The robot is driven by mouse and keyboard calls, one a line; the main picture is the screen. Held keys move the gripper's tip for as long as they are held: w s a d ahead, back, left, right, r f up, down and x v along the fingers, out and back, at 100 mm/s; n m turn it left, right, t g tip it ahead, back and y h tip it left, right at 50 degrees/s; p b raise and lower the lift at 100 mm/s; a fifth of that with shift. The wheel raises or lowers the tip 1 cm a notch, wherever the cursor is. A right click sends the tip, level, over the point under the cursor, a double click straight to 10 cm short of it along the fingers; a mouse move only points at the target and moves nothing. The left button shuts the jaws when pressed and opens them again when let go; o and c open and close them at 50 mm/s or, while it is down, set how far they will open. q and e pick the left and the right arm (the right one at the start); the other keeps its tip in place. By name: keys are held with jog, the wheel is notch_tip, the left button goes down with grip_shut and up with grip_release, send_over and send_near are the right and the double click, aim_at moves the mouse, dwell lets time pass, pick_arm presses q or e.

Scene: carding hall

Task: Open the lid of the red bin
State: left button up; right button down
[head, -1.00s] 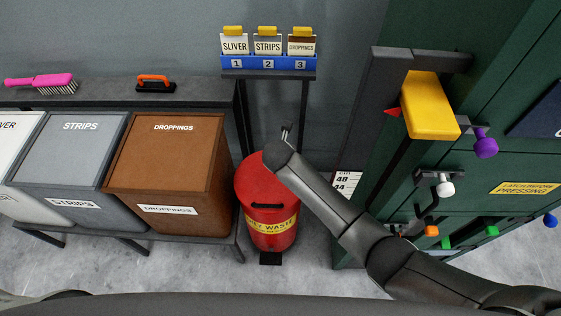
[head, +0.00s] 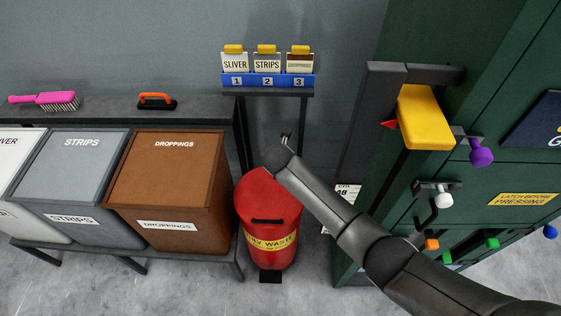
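The red bin (head: 269,225) stands on the floor between the brown bin and the green machine. Its red lid (head: 262,195) is down, with a dark handle bar (head: 267,221) at the front edge and a black pedal (head: 270,276) at the foot. A yellow label wraps its front. My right arm reaches in from the lower right, and its wrist covers the lid's back right part. The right gripper (head: 286,138) shows only as a small tip beyond the wrist, near the back of the bin; its fingers are too hidden to read. My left gripper is out of view.
A brown droppings bin (head: 170,178) and a grey strips bin (head: 72,170) stand on a rack at the left. A blue card holder (head: 268,80) stands behind. The green machine (head: 470,235) with knobs and a yellow block (head: 426,117) fills the right.

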dwell(0.8)
jog(key=v, duration=1.2)
jog(key=shift+s, duration=0.1)
